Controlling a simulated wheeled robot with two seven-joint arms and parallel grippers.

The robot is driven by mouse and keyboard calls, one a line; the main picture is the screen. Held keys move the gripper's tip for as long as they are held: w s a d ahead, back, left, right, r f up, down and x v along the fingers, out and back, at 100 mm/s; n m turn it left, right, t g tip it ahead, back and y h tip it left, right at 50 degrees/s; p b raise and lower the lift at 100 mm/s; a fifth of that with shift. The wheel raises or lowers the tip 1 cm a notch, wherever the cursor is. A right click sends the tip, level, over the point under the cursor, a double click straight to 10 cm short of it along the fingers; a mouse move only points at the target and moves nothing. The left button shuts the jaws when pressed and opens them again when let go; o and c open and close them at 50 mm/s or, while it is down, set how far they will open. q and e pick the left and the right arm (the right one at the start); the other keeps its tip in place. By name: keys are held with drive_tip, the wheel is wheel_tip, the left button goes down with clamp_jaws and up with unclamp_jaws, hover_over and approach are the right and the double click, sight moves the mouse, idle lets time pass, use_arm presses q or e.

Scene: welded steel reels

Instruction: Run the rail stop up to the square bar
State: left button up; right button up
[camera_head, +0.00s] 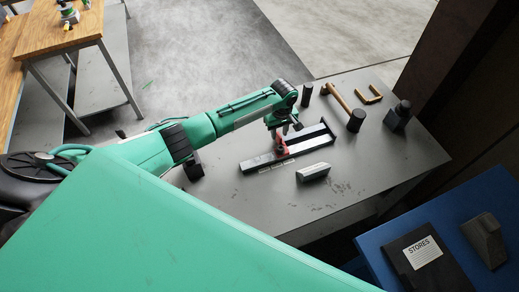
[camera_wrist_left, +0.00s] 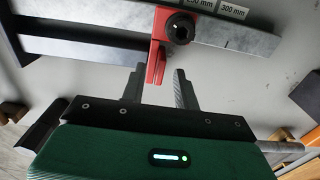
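In the left wrist view the stop (camera_wrist_left: 157,62) has a dark round knob on top and a tab hanging towards me. My right gripper is not in view.
A loose grey block (camera_head: 313,172) lies in front of the rail. The table's front right is clear.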

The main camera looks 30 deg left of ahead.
sight(279, 135)
use_arm(q)
drive_tip(key=shift+r+p, duration=1.85)
drive_tip(key=shift+r, duration=1.1)
